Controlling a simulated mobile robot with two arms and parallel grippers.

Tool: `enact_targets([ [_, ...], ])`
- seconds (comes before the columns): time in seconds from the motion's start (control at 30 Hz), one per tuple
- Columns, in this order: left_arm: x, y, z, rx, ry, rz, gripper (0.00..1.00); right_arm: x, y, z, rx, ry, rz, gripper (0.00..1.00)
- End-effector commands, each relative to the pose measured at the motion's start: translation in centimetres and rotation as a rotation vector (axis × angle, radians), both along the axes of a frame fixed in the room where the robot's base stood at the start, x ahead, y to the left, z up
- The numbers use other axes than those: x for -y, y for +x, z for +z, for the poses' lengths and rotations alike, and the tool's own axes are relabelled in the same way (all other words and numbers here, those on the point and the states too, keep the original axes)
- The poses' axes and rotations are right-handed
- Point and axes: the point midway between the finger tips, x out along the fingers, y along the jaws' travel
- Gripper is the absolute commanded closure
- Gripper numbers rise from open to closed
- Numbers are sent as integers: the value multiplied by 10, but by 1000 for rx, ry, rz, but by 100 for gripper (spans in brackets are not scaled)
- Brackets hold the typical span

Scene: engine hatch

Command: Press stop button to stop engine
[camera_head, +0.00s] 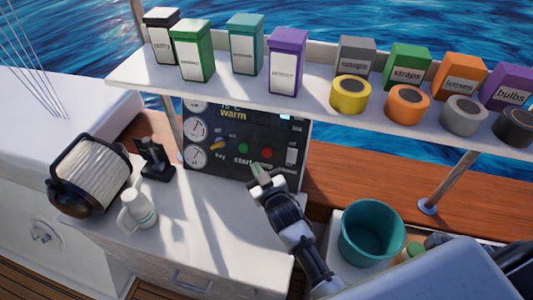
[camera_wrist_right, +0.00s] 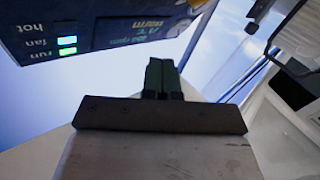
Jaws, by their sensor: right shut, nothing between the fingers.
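The engine panel (camera_head: 225,140) stands upright at the back of the white counter, below the shelf. It carries a green button (camera_head: 243,148) above the word "start" and a red button (camera_head: 267,153) to its right. My right gripper (camera_head: 260,172) is shut and empty, just in front of the panel below the two buttons; it partly covers the lettering under the red one. I cannot tell whether it touches the panel. In the right wrist view the shut green-tipped fingers (camera_wrist_right: 161,75) point toward the panel (camera_wrist_right: 100,22), whose display reads "warm". My left gripper is not in view.
A white shelf (camera_head: 300,100) with several boxes and tape rolls overhangs the panel. A teal bucket (camera_head: 372,232) stands right of my right arm. The counter's middle is clear.

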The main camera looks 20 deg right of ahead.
Motion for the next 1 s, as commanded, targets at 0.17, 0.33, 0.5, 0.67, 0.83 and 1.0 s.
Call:
enact_targets([
  [0.17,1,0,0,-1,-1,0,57,0,0,0,0,0,0,100],
  [0.33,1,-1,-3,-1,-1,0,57,1,2,-2,-1,-1,0,100],
  [0.5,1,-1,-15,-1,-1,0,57,9,13,-11,0,-2,1,100],
  [0.67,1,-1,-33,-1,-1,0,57,20,30,-22,0,-3,1,100],
  [0.83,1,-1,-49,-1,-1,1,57,33,47,-31,-1,-3,0,100],
  [1.0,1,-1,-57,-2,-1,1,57,41,60,-37,-1,0,0,100],
])
